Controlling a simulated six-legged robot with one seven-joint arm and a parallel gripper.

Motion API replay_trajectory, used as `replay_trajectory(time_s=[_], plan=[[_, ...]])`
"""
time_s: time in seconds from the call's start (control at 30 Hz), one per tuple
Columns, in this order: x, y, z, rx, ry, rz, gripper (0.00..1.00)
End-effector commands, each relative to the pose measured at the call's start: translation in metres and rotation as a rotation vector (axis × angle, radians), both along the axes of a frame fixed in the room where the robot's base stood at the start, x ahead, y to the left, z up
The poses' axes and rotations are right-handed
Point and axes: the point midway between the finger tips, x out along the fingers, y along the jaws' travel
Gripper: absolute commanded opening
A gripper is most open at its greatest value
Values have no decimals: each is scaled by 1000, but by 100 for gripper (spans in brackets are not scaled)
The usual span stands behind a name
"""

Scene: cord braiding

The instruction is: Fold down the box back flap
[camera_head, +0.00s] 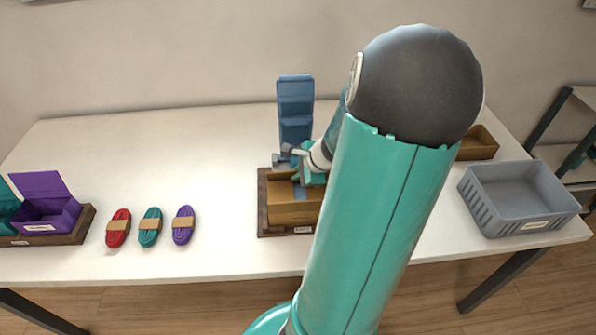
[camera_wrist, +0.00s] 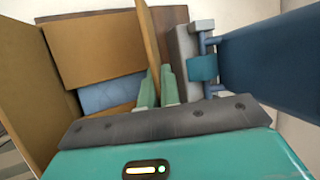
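The open cardboard box (camera_head: 288,213) stands in a dark wooden tray (camera_head: 263,217) near the middle of the table, partly hidden by my arm. In the wrist view the box shows tan flaps (camera_wrist: 95,48) and something light blue (camera_wrist: 108,93) inside. One thin panel, which looks like the back flap (camera_wrist: 149,38), stands nearly edge-on. My gripper (camera_wrist: 158,82) has its two green fingers close together, with this panel seemingly pinched between them. In the head view my gripper (camera_head: 297,170) is at the far side of the box.
A blue stepped stand (camera_head: 295,105) rises just behind the box, close to my gripper. Red (camera_head: 118,228), teal (camera_head: 150,227) and purple (camera_head: 183,225) cord bundles lie left. A purple box (camera_head: 50,200) is far left. A grey crate (camera_head: 520,198) and brown tray (camera_head: 480,142) are right.

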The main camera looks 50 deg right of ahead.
Motion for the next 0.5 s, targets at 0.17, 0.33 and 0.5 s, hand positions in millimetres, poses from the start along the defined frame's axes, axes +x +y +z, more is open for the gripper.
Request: replay_trajectory(time_s=[0.17,0.33,0.5], plan=[[-2,2,-2,-41,-40,-3,0],[-3,4,-3,-80,-72,-3,0],[-5,3,-3,-107,-87,-5,0]])
